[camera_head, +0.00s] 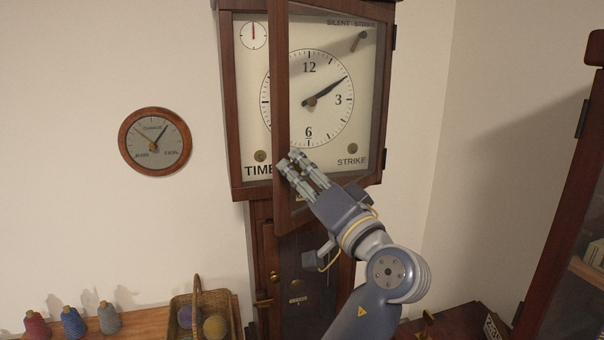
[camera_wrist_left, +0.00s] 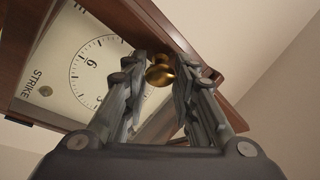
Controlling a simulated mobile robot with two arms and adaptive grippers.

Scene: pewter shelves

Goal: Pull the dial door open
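The tall clock's dial door (camera_head: 281,100) is a dark wood frame hinged on the right side of the hood. It stands ajar, its left edge swung out in front of the white dial (camera_head: 330,75). My left gripper (camera_head: 291,162) is at the lower part of that free edge. In the left wrist view, a brass knob (camera_wrist_left: 159,75) sits between the fingertips of my left gripper (camera_wrist_left: 162,66), which close on it from both sides. The knob is hidden by the fingers in the head view. My right gripper is not in view.
A round wall dial (camera_head: 155,141) hangs to the left. Below are yarn cones (camera_head: 73,322) and a wicker basket (camera_head: 203,305) on a wooden surface. A dark wood cabinet (camera_head: 565,190) stands at the right. The space in front of the wall left of the clock is clear.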

